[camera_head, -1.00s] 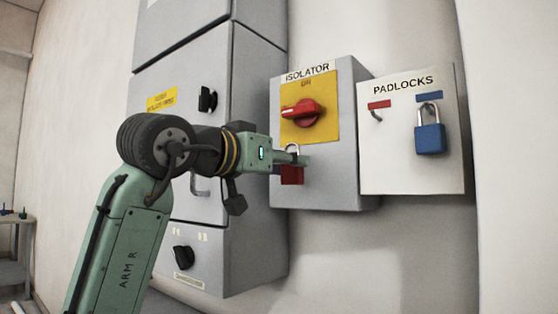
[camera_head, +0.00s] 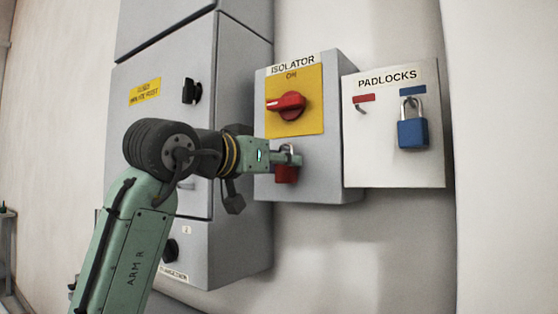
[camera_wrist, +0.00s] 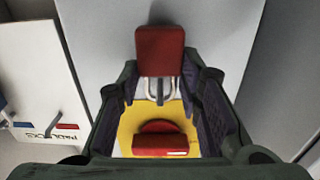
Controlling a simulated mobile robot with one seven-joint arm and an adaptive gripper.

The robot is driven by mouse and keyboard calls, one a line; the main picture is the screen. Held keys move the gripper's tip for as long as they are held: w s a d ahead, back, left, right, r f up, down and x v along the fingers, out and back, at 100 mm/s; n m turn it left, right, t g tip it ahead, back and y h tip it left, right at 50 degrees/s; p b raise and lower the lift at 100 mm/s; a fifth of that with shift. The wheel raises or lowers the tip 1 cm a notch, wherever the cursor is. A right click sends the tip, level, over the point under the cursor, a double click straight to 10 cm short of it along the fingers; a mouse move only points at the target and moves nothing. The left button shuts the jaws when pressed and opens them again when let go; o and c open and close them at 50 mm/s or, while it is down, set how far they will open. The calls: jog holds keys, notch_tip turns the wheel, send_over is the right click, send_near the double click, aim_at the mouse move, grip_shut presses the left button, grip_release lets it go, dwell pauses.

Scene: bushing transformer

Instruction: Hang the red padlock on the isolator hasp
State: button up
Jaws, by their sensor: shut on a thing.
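The red padlock (camera_head: 286,173) is at the front of the grey isolator box (camera_head: 318,178), below the red rotary handle (camera_head: 287,106) on its yellow plate. My gripper (camera_head: 290,159) is shut on the padlock near its shackle. In the wrist view the padlock's red body (camera_wrist: 160,52) and metal shackle (camera_wrist: 158,88) show between the fingers (camera_wrist: 163,95). The fingers hide part of the padlock in the head view. The hasp is not clearly seen, and I cannot tell whether the shackle is around it.
The white PADLOCKS board (camera_head: 395,170) is right of the isolator. A blue padlock (camera_head: 412,131) hangs under its blue label, and the hook (camera_head: 361,107) under the red label is empty. A tall grey cabinet (camera_head: 235,230) stands at left, behind my arm.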

jog(key=o, duration=1.3)
jog(key=shift+c, duration=0.2)
jog(key=shift+s+a, duration=0.1)
jog(key=v, duration=1.1)
jog(key=shift+s+a, duration=0.2)
jog(key=shift+s, duration=0.15)
